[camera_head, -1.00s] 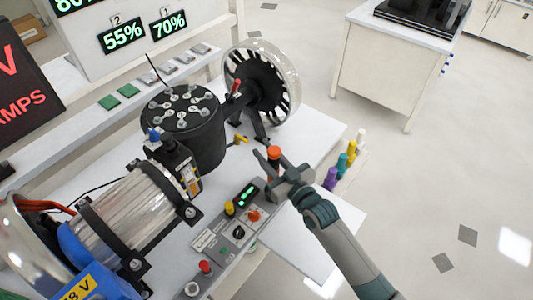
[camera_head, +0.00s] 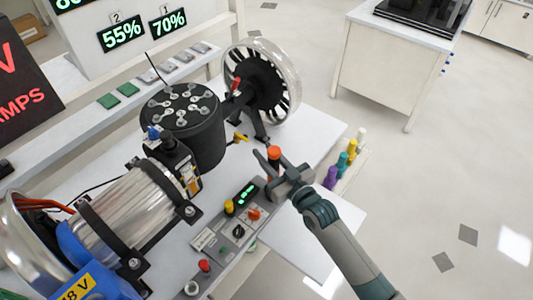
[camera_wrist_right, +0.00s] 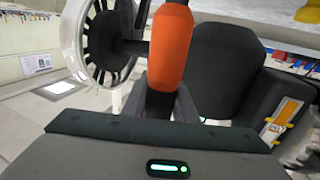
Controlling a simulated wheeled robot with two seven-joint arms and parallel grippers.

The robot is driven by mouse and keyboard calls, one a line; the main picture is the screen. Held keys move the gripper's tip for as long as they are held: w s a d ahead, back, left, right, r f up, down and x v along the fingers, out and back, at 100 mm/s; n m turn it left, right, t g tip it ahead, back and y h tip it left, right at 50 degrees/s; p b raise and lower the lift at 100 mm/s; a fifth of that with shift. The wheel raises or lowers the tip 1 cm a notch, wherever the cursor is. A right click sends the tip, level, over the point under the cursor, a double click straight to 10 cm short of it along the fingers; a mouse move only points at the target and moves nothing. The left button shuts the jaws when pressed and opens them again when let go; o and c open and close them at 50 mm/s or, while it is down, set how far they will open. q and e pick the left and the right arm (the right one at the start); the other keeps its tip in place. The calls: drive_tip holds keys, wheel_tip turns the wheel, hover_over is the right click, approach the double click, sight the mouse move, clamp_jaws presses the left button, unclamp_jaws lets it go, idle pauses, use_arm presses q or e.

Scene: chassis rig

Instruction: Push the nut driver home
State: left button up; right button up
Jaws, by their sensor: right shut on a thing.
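The nut driver (camera_head: 274,153) has an orange handle and shows at the middle of the head view, at the jaws of my right gripper (camera_head: 277,174). In the right wrist view its orange handle (camera_wrist_right: 171,48) stands nearly upright, with a dark part below it between the fingers. My right gripper is shut on it. The driver's lower end is hidden by the gripper and control box. My left gripper is not in view.
A control box (camera_head: 225,246) with knobs lies beside the gripper. A black drum (camera_head: 190,150) and a clear-rimmed wheel (camera_head: 290,75) stand behind. Purple (camera_head: 331,176), teal, yellow and white handles stand to the right. A motor with a clear cylinder (camera_head: 130,215) is at left.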

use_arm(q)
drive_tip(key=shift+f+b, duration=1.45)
use_arm(e)
drive_tip(key=shift+f, duration=2)
drive_tip(key=o, duration=1)
drive_tip(key=shift+o, duration=0.2)
drive_tip(key=shift+f, duration=0.1)
drive_tip(key=shift+s, duration=0.1)
use_arm(q)
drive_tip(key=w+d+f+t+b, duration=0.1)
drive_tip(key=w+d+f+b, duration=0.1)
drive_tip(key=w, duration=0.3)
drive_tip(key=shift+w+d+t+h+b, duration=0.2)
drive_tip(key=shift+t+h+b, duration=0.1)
drive_tip(key=shift+b, duration=0.6)
use_arm(e)
drive_tip(key=v, duration=1.7)
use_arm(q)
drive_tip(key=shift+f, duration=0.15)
use_arm(e)
drive_tip(key=shift+d, duration=0.1)
